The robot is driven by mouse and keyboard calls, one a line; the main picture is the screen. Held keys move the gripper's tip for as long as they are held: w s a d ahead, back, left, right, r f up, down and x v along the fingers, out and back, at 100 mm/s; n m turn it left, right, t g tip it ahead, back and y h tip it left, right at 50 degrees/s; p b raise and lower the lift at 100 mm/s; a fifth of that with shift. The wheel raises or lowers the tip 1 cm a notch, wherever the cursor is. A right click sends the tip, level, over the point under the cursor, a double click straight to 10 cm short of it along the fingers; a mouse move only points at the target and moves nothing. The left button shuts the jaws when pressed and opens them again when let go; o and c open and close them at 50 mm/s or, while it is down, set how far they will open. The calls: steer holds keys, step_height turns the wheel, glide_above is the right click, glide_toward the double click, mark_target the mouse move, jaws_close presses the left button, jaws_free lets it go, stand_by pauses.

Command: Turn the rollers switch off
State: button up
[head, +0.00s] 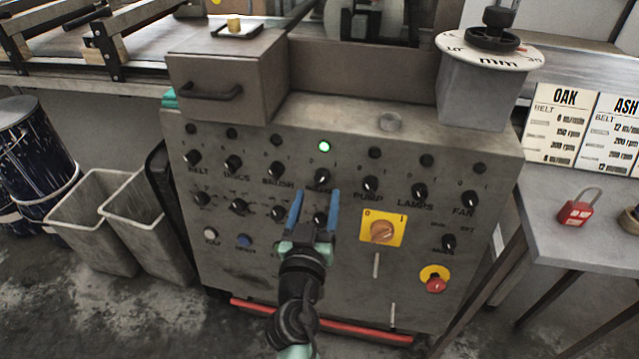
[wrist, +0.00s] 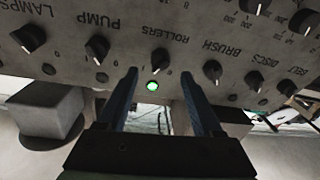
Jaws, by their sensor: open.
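The rollers switch (head: 322,176) is a small black rotary knob in the upper row of the grey control panel (head: 225,265). A green lamp (head: 324,147) above it is lit.
The brush knob (head: 276,168) and pump knob (head: 370,184) flank the rollers knob; their lamps are dark. A yellow-plated rotary switch (head: 382,229) and a red emergency button (head: 434,282) are lower right. A drawer box (head: 228,75) juts out at upper left.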

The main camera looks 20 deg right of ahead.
mark_target(320, 183)
steer(key=shift+x, duration=2.15)
jaws_close()
